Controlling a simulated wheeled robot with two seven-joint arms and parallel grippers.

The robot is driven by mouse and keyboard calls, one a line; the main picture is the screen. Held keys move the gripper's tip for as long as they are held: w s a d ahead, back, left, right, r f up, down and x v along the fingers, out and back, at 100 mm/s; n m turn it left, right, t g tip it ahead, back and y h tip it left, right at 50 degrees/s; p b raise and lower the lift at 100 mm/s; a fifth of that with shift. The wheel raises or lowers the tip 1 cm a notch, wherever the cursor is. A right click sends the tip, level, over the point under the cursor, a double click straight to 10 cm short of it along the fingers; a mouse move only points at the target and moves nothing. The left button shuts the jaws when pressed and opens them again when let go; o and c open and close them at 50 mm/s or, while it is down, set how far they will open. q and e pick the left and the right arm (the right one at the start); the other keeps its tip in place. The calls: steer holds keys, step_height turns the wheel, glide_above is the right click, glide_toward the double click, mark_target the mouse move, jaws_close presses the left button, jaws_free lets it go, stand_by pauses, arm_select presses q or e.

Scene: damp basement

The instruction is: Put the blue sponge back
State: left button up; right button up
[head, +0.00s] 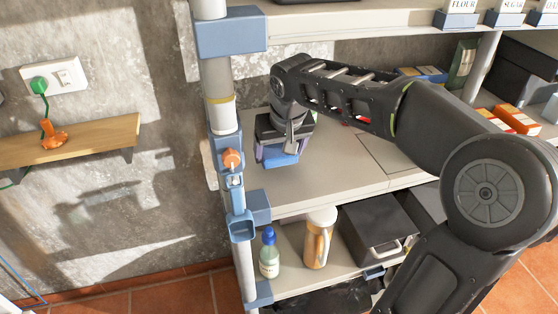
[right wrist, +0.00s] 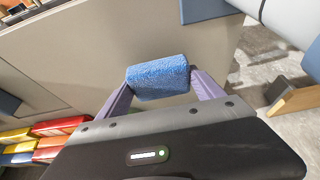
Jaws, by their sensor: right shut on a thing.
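The blue sponge (right wrist: 158,77) is a small textured block between the two purple fingers of my right gripper (right wrist: 160,85) in the right wrist view. The fingers press on its two ends. In the head view the right gripper (head: 279,157) points down over the left part of the middle shelf (head: 325,183), with the sponge (head: 282,155) at its tips. I cannot tell whether the sponge touches the shelf. My left gripper is not in view.
A shelf post (head: 219,90) with blue fittings stands just left of the gripper. Orange and red boxes (head: 515,119) lie at the right. Below are a blue-capped bottle (head: 269,258), a tan container (head: 318,240) and a dark box (head: 376,228). The shelf around the sponge is clear.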

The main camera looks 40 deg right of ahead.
mark_target(279, 163)
step_height(279, 163, down, 4)
steer(key=shift+r, duration=0.25)
steer(key=shift+f, duration=0.2)
steer(key=o, duration=1.3)
steer(key=shift+r, duration=0.1)
